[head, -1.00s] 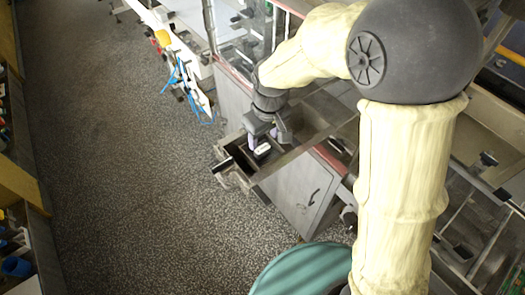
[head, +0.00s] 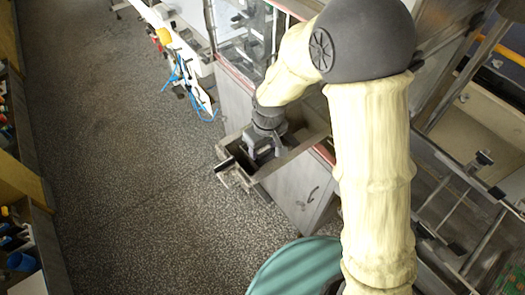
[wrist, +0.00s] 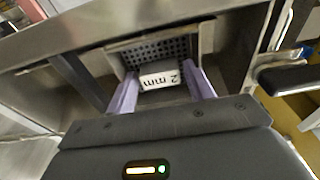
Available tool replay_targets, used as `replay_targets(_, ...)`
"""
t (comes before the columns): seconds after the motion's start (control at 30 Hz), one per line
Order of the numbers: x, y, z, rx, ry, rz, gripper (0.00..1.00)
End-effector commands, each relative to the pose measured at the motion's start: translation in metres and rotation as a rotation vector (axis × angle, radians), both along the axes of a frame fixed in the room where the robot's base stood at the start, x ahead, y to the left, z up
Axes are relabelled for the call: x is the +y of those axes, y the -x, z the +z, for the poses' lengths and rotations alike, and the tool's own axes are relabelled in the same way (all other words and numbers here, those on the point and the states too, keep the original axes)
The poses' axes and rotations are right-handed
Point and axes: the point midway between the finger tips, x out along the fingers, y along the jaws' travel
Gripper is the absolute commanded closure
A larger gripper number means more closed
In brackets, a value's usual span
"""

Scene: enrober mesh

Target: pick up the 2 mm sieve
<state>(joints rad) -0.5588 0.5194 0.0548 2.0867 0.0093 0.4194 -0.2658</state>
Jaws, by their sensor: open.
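The 2 mm sieve (wrist: 161,76) shows in the wrist view with a white block marked "2 mm", upside down, in front of a dark perforated mesh (wrist: 155,50). It sits inside a metal trough (wrist: 85,38). My gripper (wrist: 162,84) is open, with one purple finger on each side of the white block. I cannot tell whether the fingers touch it. In the head view my gripper (head: 263,150) reaches down into the trough, and the sieve is hidden behind it.
The trough's walls stand close around my gripper. A dark handle (wrist: 288,77) sticks out at the right in the wrist view. In the head view a teal round surface (head: 295,268) lies below, a grey cabinet (head: 303,195) stands beside the trough, and speckled floor (head: 130,170) is open at left.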

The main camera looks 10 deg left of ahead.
Motion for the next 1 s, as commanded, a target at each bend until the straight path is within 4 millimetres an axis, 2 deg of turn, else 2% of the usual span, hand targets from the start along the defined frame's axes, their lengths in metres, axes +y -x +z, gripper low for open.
replay_targets(0.2,0.001,0.0,0.0,0.0,0.0,0.002,0.47)
replay_targets(0.4,0.001,0.0,0.0,0.0,0.0,0.002,0.83)
replay_targets(0.77,0.001,-0.001,0.006,-0.004,-0.002,0.002,0.83)
replay_targets(0.87,0.001,-0.001,0.016,-0.005,-0.004,0.002,0.83)
replay_targets(1.0,0.001,-0.001,0.038,-0.006,-0.004,0.002,0.83)
